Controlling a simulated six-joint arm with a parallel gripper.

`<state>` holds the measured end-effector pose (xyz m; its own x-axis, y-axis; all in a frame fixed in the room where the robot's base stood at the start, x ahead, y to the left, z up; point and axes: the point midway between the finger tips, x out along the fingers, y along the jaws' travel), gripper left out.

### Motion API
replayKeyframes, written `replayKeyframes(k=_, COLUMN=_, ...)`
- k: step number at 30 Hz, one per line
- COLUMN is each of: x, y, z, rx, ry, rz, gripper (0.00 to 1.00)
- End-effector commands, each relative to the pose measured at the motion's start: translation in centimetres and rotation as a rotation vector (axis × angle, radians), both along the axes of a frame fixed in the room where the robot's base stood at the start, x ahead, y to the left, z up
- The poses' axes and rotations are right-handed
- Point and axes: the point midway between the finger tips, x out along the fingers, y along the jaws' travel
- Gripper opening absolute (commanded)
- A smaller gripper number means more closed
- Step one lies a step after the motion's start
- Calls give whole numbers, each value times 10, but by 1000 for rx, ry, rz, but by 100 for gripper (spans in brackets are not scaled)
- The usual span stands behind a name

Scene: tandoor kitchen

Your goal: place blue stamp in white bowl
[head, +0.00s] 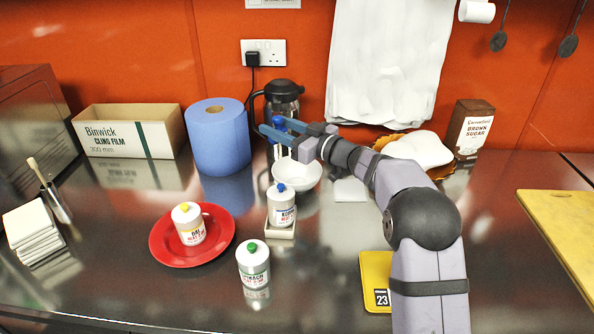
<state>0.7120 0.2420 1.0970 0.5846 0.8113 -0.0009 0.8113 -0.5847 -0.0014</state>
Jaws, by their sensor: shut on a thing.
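My gripper (283,134) is shut on a small upright thing with a blue top, which I take to be the blue stamp (278,121). The fingers partly hide it. In the picture it shows just above the left part of the white bowl (308,184); its exact height is hard to tell. The bowl stands on the steel counter behind a white jar with a blue knob (283,211), which hides part of its front.
The blue-knobbed jar stands on a pale block (279,232). A yellow-knobbed jar (190,229) sits on a red plate (160,245). A green-knobbed jar (254,265) stands in front. A blue paper roll (217,140) and dark-lidded jug (283,98) stand behind.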

Motion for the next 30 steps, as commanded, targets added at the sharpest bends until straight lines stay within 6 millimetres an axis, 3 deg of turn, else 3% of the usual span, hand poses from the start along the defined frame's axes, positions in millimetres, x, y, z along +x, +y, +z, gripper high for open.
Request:
replayKeyframes(k=3, x=2, y=-13, z=-5, rx=1, ry=-1, rz=-7, gripper=18)
replayKeyframes(k=10, x=3, y=-17, z=-10, rx=1, ry=-1, rz=-8, gripper=18)
replayKeyframes(k=21, x=3, y=-17, z=-60, rx=1, ry=2, rz=-9, gripper=18)
replayKeyframes(k=30, x=3, y=-17, z=-70, rx=1, ry=-2, rz=-9, gripper=18)
